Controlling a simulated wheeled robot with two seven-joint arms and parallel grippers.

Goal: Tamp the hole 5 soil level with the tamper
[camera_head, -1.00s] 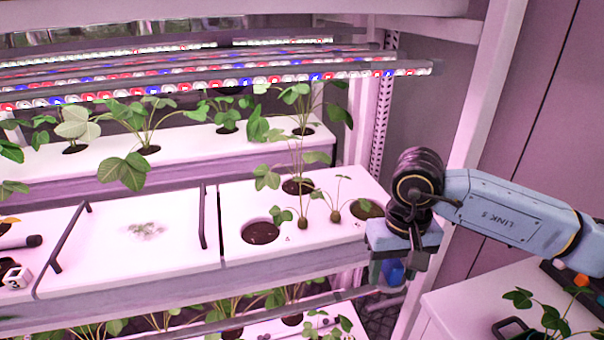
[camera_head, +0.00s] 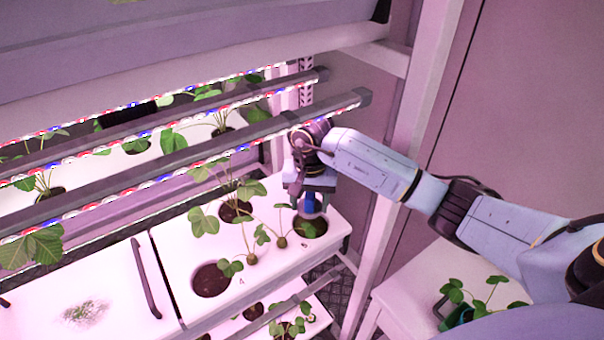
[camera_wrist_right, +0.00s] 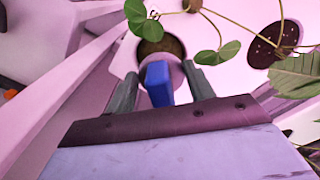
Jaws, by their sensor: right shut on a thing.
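My right gripper (camera_head: 309,192) is shut on the tamper, whose blue handle (camera_head: 309,204) shows below the fingers. In the right wrist view the blue handle (camera_wrist_right: 158,84) stands between the two grey fingers. A soil-filled hole (camera_head: 316,229) lies just below the tamper, near the right end of the white rack panel (camera_head: 187,232). The hole's brown soil (camera_wrist_right: 167,44) also shows in the right wrist view, just beyond the handle. I cannot tell whether the tamper touches the soil. No readable number marks this hole. My left gripper is not in view.
A planted hole (camera_head: 236,212) and a bare soil hole (camera_head: 211,280) lie further left. A light bar (camera_head: 270,137) runs above the panel, close to my right wrist. A white side table (camera_head: 400,290) stands right.

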